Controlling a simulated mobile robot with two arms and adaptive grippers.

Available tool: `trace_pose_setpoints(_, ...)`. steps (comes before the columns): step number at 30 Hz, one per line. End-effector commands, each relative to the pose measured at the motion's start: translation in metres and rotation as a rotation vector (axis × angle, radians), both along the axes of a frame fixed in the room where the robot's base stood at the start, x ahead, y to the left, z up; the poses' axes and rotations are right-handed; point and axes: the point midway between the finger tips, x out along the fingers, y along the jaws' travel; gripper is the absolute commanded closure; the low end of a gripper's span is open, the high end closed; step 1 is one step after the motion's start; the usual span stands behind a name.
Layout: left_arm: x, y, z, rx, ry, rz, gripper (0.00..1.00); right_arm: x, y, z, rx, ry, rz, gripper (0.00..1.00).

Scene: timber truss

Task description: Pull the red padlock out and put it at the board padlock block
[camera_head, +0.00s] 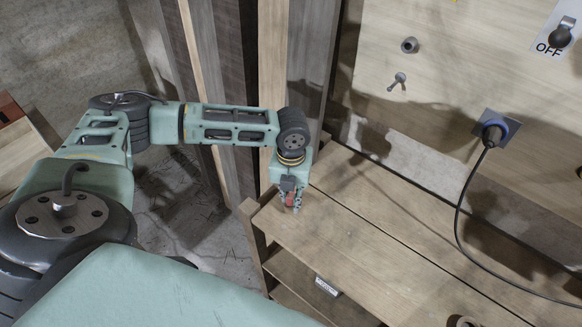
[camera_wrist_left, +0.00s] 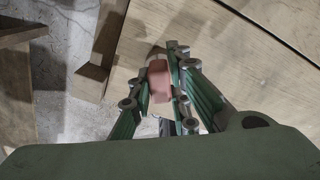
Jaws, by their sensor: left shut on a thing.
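My left gripper (camera_head: 290,205) is shut on the red padlock (camera_head: 289,198), near the left end of the wooden bench. In the left wrist view the padlock (camera_wrist_left: 158,82) is a small red block between the fingers of the gripper (camera_wrist_left: 160,75). The fingers partly cover it, and I cannot tell whether it touches the bench top. A plywood board (camera_head: 450,60) stands behind the bench at the upper right. I cannot tell which part of it is the padlock block. My right gripper is not in view.
The wooden bench (camera_head: 400,250) has a mostly clear top and a lower shelf. Timbers (camera_head: 270,60) stand upright behind my left arm.

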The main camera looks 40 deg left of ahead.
Motion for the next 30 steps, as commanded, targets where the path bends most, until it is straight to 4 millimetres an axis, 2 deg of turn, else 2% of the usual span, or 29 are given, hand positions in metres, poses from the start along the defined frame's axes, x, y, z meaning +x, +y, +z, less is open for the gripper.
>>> trace_pose_setpoints(9,0.0,0.0,-0.01,0.001,0.0,0.0,1.0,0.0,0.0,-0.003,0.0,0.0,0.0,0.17)
trace_pose_setpoints(10,0.0,0.0,-0.01,0.0,-0.001,0.001,0.83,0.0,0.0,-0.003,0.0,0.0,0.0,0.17)
trace_pose_setpoints(17,0.0,0.0,-0.009,0.0,-0.001,0.001,0.63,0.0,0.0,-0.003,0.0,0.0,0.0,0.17)
trace_pose_setpoints(26,0.0,0.0,-0.009,0.001,0.0,0.001,0.62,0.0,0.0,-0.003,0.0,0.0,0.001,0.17)
trace_pose_setpoints(30,0.001,0.0,0.001,-0.001,-0.002,0.001,0.62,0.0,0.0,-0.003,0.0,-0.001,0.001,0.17)
